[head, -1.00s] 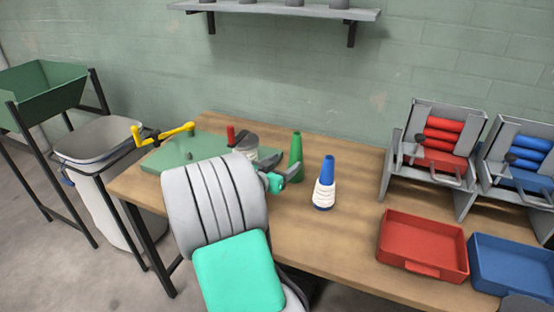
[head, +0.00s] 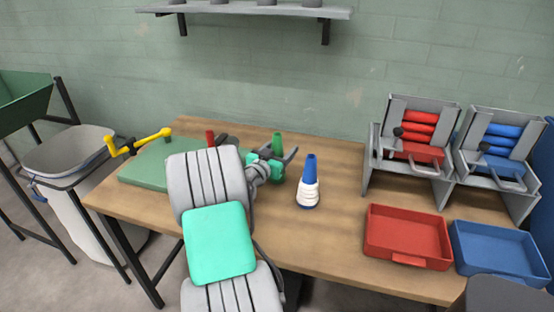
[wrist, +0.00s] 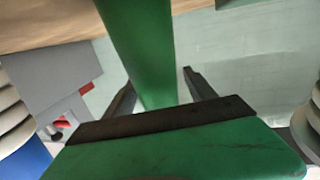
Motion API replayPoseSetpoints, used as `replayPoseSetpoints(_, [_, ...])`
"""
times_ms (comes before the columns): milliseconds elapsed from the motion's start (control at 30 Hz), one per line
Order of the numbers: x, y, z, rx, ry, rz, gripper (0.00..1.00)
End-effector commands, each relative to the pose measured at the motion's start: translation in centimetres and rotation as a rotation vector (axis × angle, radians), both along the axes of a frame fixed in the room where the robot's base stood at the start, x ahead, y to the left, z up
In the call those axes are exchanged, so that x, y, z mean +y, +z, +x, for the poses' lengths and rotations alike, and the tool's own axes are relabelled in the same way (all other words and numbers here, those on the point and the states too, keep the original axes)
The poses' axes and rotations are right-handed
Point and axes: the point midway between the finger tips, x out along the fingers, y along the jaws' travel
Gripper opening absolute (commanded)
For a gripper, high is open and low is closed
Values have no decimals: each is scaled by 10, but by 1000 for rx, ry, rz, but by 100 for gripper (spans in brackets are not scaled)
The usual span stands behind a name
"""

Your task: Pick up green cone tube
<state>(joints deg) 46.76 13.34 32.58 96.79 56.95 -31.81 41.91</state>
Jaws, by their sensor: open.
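The green cone tube (head: 277,141) stands on the wooden table, with only its upper tip showing past my gripper (head: 287,162) in the head view. In the wrist view the green cone tube (wrist: 140,40) runs down from the top edge, between the two dark fingers of my gripper (wrist: 158,80). The fingers are apart, with a visible gap on each side of the tube. The lower part of the tube is hidden behind my gripper in the head view.
A blue cone wound with white thread (head: 308,184) stands just right of my gripper. A green board (head: 145,172) with a yellow crank (head: 140,141) lies left. A red tray (head: 408,237) and a blue tray (head: 500,252) sit at the right, before two racks.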

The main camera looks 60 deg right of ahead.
Motion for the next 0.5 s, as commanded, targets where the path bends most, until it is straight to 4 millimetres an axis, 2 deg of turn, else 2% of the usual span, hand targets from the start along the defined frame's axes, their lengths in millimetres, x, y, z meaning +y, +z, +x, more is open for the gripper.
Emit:
replayPoseSetpoints(67, [0, 0, 0, 0, 0, 0, 60])
replayPoseSetpoints(500, [0, 0, 0, 0, -1, 1, 24])
